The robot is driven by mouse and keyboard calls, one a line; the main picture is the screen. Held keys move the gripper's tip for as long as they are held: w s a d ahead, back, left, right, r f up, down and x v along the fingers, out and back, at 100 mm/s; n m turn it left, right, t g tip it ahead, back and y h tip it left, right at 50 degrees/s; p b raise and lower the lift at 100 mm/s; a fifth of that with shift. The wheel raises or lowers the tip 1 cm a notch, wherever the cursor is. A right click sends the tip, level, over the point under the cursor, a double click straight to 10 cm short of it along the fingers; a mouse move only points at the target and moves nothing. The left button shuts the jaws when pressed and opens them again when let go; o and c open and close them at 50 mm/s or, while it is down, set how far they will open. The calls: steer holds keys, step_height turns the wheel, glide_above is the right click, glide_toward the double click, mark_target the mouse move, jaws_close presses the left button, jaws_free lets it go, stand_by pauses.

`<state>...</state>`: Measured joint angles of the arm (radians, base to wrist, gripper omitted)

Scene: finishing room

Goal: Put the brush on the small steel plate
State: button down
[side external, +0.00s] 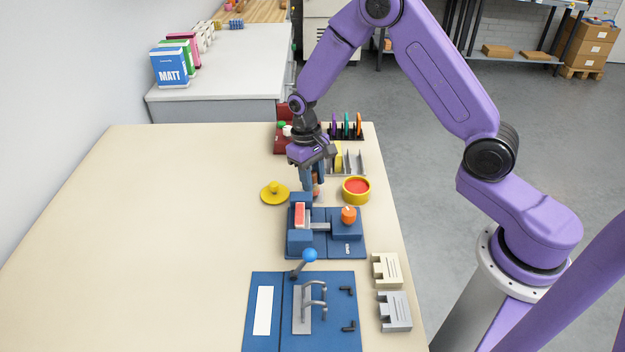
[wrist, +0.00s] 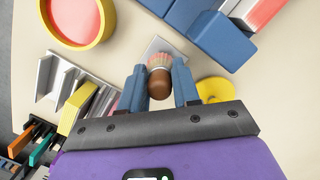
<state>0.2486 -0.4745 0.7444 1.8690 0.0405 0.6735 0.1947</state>
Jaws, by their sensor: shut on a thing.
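My gripper (side external: 312,184) points down over the far part of the table, between the yellow lid and the tub of red. In the wrist view its two blue fingers (wrist: 158,88) are shut on the brush, with the brown rounded handle (wrist: 160,86) between them. The pinkish bristles (wrist: 160,62) show beyond the handle, over the small steel plate (wrist: 155,46). The plate is a small grey square, partly hidden by the brush and fingers. I cannot tell whether the bristles touch it. In the side view the brush (side external: 316,187) shows as a small brown-orange piece, and the plate is hidden.
A yellow tub of red (side external: 356,197) and a yellow knobbed lid (side external: 274,195) stand on either side. A blue fixture (side external: 298,248) with an orange knob is just in front. Metal racks (side external: 357,162) with coloured pieces stand behind. The left of the table (side external: 150,220) is clear.

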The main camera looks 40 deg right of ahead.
steer(key=shift+f, duration=0.45)
steer(key=c, duration=0.8)
jaws_free()
steer(key=shift+f, duration=0.15)
step_height(320, 180, up, 12)
steer(key=w, duration=0.2)
steer(key=s+a+r+n, duration=0.2)
steer(key=s+r+n, duration=0.1)
steer(key=s, duration=0.4)
steer(key=s+a+r+n, duration=0.2)
steer(key=s+a+n, duration=0.1)
steer(key=s, duration=0.5)
steer(key=s+d+n+t, duration=0.1)
steer(key=s+d+n, duration=0.1)
steer(key=s, duration=0.6)
steer(key=s+d+r+n, duration=0.1)
steer(key=s+n, duration=0.3)
steer(key=s, duration=0.5)
steer(key=shift+s+d+n+t, duration=0.2)
steer(key=shift+d+n+t, duration=0.15)
steer(key=shift+d, duration=0.5)
